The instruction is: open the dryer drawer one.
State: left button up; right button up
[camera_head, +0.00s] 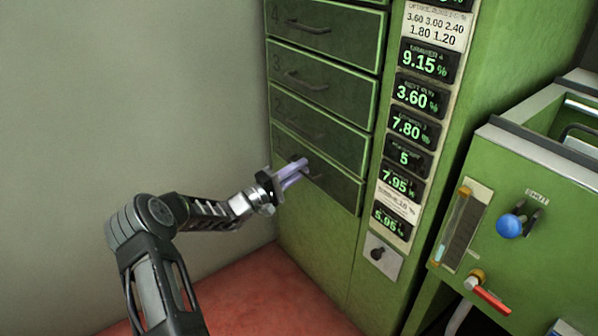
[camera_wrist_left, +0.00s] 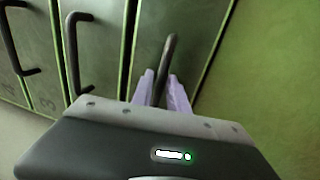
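Dryer drawer one (camera_head: 340,188) is the lowest in the green stack in the head view, and its front looks flush with the drawers above. Its dark bar handle (camera_wrist_left: 168,55) shows in the wrist view, and my left gripper hides part of it in the head view. My left gripper (camera_head: 304,167) is at this handle. Its lilac fingers (camera_wrist_left: 162,76) stand apart on either side of the bar, with a small gap visible. Whether either finger touches the bar is unclear. My right gripper is in neither view.
Drawer two (camera_head: 315,128) and drawer three (camera_head: 318,83) sit shut above. A display panel (camera_head: 408,130) stands right of the drawers. A green machine with a blue knob (camera_head: 510,225) is farther right. Red floor (camera_head: 265,290) lies below, and a plain wall (camera_head: 130,90) is at left.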

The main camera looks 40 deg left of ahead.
pick_arm(q)
jog(key=shift+c, duration=0.2)
grip_shut()
dwell(1.1)
